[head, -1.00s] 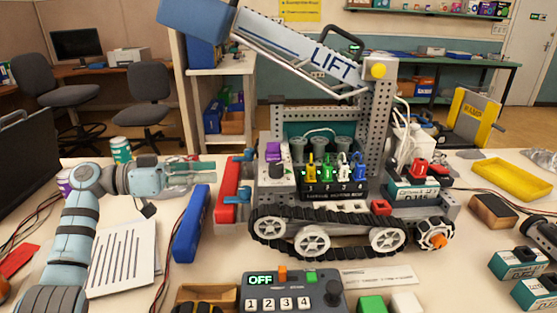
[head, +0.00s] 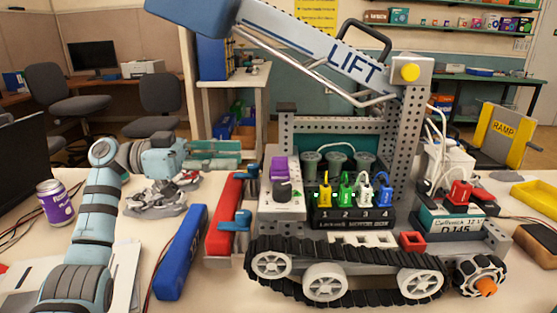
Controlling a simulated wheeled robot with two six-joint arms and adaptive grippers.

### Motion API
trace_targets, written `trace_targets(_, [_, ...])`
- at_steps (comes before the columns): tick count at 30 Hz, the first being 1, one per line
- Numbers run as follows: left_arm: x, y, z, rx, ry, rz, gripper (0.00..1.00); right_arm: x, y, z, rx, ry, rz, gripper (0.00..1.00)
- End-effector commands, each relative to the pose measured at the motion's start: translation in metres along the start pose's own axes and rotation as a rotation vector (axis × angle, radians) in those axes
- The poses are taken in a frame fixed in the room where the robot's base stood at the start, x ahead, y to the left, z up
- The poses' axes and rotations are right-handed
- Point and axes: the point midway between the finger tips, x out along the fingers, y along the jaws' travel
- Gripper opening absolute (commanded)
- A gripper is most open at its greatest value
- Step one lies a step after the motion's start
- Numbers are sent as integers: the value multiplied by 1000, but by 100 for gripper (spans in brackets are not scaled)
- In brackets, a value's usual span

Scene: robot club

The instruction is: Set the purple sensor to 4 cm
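The purple sensor (head: 279,168) is a small purple block at the back of a white unit (head: 281,205) with a black knob (head: 283,190), on the left part of the tracked robot (head: 340,262). My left gripper (head: 238,152) is open and empty, left of the purple sensor and apart from it. Its two fingers point right, one above the other with a narrow gap. No distance reading is legible. My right gripper is not in view.
The red bar (head: 229,212) on the robot's left end and a blue block (head: 181,252) lie near my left arm. Grey-and-red parts (head: 158,203) and a purple can (head: 55,203) stand on the table. The raised LIFT boom (head: 300,48) hangs overhead.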

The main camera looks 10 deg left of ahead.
Motion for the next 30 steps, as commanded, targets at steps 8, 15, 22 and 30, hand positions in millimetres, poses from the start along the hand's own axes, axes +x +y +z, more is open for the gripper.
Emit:
trace_targets(8, [71,1,1,2,4,1,33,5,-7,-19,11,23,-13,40])
trace_targets(15, [97,0,1,0,2,-4,33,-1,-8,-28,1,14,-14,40])
trace_targets(22, [99,0,0,0,1,-5,33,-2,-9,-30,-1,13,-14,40])
trace_targets(30, [98,0,0,-1,1,-3,0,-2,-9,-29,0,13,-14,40])
